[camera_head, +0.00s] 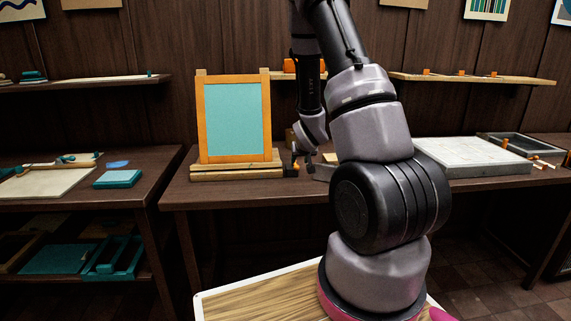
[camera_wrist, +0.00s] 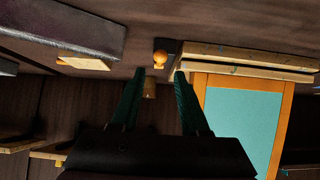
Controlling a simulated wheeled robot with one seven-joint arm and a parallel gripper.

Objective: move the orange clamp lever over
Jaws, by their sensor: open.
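The hinged screen (camera_head: 265,115) stands upright on a wooden base (camera_head: 235,173) on the bench, with an orange frame and a teal panel. In the wrist view, which is upside down, the screen frame (camera_wrist: 285,125) is at the right. A small orange rounded piece (camera_wrist: 160,57), likely the clamp lever's knob, shows beside the base and just beyond my fingertips. My gripper (camera_wrist: 159,74) is open, its two dark green fingers apart with the orange piece seen past the gap. In the head view my gripper (camera_head: 297,160) is right of the screen base, small and partly dark.
A pale slab (camera_head: 470,155) lies on the bench at the right, with a dark tray (camera_head: 510,142) behind it. A teal box (camera_head: 117,178) sits on the left table. Shelves line the wall.

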